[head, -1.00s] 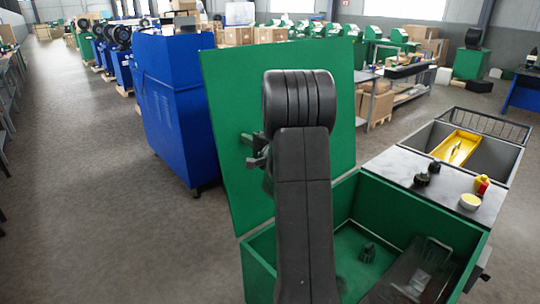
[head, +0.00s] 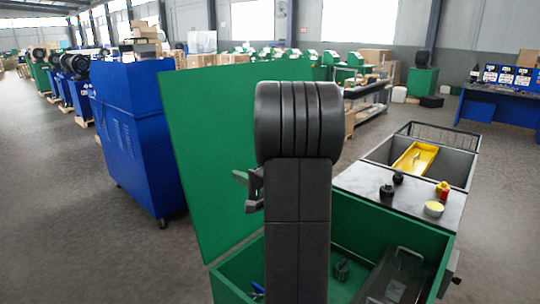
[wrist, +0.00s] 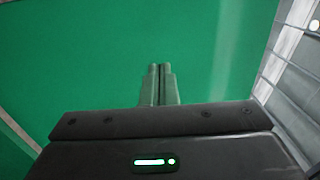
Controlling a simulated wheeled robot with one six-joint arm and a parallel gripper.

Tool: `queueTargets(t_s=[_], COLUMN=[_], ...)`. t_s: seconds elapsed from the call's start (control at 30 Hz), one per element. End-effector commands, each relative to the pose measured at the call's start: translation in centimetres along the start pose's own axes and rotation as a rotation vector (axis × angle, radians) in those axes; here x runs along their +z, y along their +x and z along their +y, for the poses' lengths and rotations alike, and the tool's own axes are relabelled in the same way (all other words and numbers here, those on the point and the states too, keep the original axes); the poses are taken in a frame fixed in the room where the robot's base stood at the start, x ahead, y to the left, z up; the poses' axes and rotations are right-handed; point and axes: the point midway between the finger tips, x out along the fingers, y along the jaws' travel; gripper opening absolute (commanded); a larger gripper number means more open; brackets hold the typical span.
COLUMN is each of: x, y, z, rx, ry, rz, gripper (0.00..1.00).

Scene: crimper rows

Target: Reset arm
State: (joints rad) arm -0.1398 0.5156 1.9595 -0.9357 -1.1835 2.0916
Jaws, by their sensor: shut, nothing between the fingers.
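My gripper (wrist: 159,72) is shut and empty in the wrist view, its two fingers side by side against a plain green surface. In the head view, part of my gripper (head: 250,190) shows at the left of my dark arm, in front of the raised green lid (head: 205,130). My arm hides the rest of the gripper and the middle of the green box (head: 390,235). The open box holds a small dark knob-like part (head: 341,270) and a dark tray-like piece (head: 395,280).
A yellow tray (head: 414,158) lies in the grey bin behind. A blue cabinet (head: 140,140) stands left, with open floor beside it.

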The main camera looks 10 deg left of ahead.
Motion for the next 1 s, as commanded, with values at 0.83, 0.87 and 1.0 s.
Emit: queueTargets(t_s=[0.83,0.87,1.0], x=[0.1,0.1,0.0], y=[10.0,10.6,12.7], z=[-0.2,-0.2,-0.1], rx=[0.001,0.001,0.001], ry=[0.000,0.000,0.001], rz=[-0.003,-0.003,-0.002], gripper=[0.00,0.00,0.00])
